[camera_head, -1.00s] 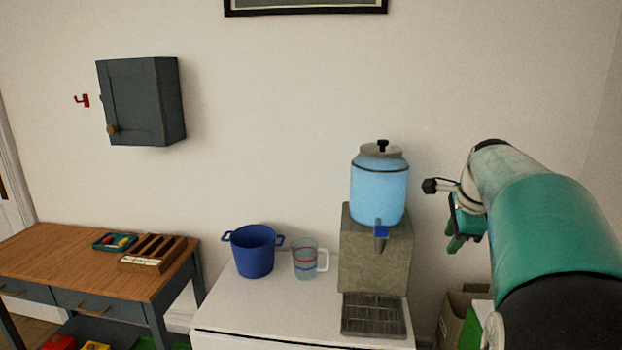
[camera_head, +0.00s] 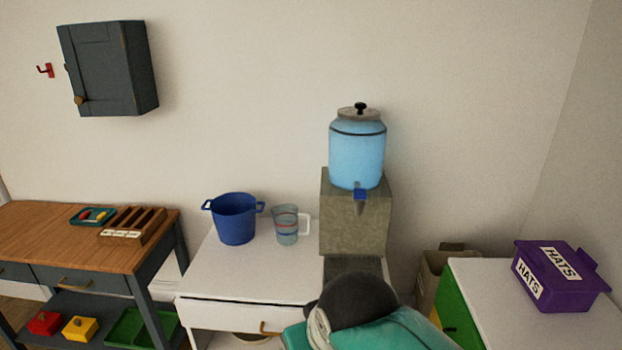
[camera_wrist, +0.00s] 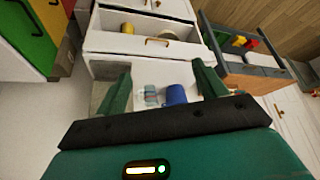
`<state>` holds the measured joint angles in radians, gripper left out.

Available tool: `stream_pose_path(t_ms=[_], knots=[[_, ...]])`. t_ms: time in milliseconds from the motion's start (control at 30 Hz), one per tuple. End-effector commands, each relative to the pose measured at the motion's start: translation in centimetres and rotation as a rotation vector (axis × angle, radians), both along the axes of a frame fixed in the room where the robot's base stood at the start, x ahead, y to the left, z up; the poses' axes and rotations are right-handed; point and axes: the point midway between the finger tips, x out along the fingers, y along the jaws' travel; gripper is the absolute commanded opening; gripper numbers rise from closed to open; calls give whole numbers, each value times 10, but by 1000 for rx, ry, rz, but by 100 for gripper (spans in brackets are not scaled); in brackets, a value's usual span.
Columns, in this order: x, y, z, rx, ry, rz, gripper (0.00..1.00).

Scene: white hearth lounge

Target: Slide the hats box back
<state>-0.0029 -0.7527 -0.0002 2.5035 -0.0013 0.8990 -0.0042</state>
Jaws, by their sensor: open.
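The hats box (camera_head: 560,276) is purple with a lid and white labels reading HATS. In the head view it sits at the right on the white top (camera_head: 490,283) of a cabinet with a green side. My gripper is outside the head view, where my arm fills the bottom middle. In the wrist view my gripper (camera_wrist: 160,85) has its two green fingers spread wide, with nothing held between them. The blue pot and the cup show beyond the fingers. The hats box is not visible in the wrist view.
A blue drink dispenser (camera_head: 357,150) on a stone block, a blue pot (camera_head: 235,220) and a clear measuring cup (camera_head: 286,226) stand on the white cabinet (camera_head: 207,278). A wooden-topped table (camera_head: 60,236) is at the left. A cardboard box (camera_head: 432,275) sits between the cabinets.

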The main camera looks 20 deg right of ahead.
Motion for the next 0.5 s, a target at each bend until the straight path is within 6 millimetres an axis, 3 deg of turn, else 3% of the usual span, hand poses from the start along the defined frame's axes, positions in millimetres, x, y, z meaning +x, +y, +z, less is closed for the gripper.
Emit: stream_pose_path(t_ms=[33,133,267,367,500], knots=[[0,0,0,1,0,-2,81],[0,0,0,1,1,-4,100],[3,-11,-6,-32,29,-9,100],[7,-38,-21,-118,101,-17,100],[10,-99,-51,-316,271,-13,100]])
